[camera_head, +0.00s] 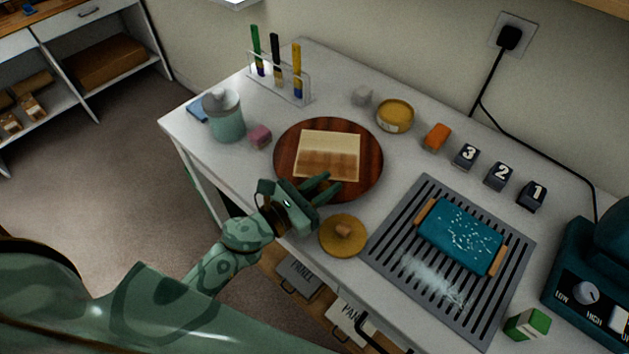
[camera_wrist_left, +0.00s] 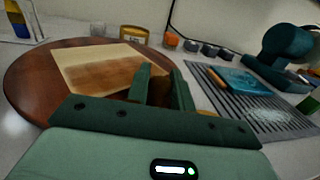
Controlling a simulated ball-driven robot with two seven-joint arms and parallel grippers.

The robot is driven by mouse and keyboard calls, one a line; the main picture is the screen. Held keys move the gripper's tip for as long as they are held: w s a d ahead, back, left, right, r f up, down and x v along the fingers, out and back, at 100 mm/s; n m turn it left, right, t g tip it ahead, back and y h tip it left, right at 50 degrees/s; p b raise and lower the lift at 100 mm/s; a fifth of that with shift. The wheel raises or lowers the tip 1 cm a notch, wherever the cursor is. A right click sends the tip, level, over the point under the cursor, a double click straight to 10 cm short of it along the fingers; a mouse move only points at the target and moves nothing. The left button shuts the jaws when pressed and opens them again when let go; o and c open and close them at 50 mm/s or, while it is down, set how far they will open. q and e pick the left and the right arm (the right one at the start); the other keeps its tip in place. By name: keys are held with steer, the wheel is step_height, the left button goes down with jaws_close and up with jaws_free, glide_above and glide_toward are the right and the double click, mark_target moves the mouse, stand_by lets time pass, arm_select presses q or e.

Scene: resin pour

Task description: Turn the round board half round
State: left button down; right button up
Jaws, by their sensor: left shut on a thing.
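The round board (camera_head: 285,160) is dark reddish-brown wood and lies on the white table. A pale rectangular panel with a brown stained band (camera_head: 328,155) lies on it. The board also shows in the wrist view (camera_wrist_left: 32,84), with the panel (camera_wrist_left: 100,68) on top. My left gripper (camera_head: 323,188) is at the board's near edge, its fingers shut on the rim. In the wrist view the fingers (camera_wrist_left: 160,88) cover the part of the rim between them. My right gripper is in neither view.
A yellow round lid with a knob (camera_head: 343,236) lies close to my left gripper. A slatted grey rack (camera_head: 400,225) holds a teal tray (camera_head: 461,236). A pink cube (camera_head: 260,136), a teal jar (camera_head: 226,120) and a yellow tin (camera_head: 395,115) stand around the board.

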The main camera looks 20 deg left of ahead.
arm_select(q)
steer(key=shift+d+n+t+y, duration=0.3)
steer(key=shift+d+n+y, duration=0.1)
steer(key=shift+y, duration=0.2)
steer(key=shift+w, duration=0.1)
steer(key=c, duration=1.3)
jaws_free()
steer(key=shift+o, duration=0.2)
steer(key=b+v, duration=0.4)
steer(key=v, duration=1.2)
steer(key=shift+a, duration=0.1)
steer(key=shift+c, duration=0.3)
